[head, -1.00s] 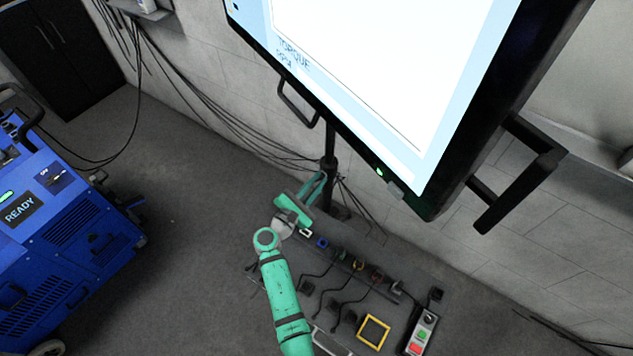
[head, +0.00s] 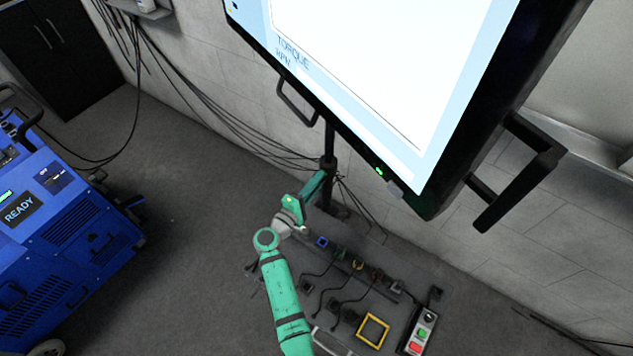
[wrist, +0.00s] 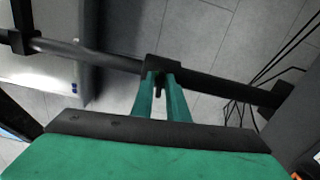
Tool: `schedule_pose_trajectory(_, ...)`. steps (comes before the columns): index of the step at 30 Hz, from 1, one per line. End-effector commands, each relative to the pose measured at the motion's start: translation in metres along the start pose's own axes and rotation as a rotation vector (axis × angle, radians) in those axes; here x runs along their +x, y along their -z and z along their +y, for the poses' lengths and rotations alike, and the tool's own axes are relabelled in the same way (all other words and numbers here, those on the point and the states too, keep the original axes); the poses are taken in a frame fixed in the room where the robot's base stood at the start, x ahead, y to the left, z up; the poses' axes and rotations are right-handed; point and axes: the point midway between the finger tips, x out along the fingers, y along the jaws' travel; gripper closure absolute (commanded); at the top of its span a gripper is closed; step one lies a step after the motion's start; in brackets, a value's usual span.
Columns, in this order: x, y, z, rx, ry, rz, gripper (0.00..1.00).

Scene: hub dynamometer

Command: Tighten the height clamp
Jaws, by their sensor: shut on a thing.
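The height clamp (wrist: 163,63) is a dark collar around the stand pole (wrist: 110,58) in the wrist view. My gripper (wrist: 160,82) has its two green fingers at this collar, shut on a small dark part of the clamp between them. The exact shape of the gripped part is mostly hidden by the fingers. In the head view my gripper (head: 320,180) reaches the pole (head: 329,150) below the big screen. The clamp is too small and covered to make out there.
The large tilted screen (head: 360,60) with dark handles hangs close above my arm. A floor plate (head: 395,325) with cables, coloured sockets and a button box (head: 421,333) lies at lower right. A blue machine (head: 70,230) stands left. Loose cables hang along the wall.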

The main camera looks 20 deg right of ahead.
Motion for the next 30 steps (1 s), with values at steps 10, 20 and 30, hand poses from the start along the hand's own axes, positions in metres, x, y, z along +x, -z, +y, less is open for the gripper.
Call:
schedule_pose_trajectory(10, -0.0020, 0.0019, -0.0014, 0.107, 0.001, 0.003, 1.00)
schedule_pose_trajectory(20, -0.0024, 0.0024, -0.0015, 0.118, 0.001, 0.005, 1.00)
schedule_pose_trajectory(30, -0.0018, 0.0019, -0.0012, 0.118, 0.001, 0.003, 0.74)
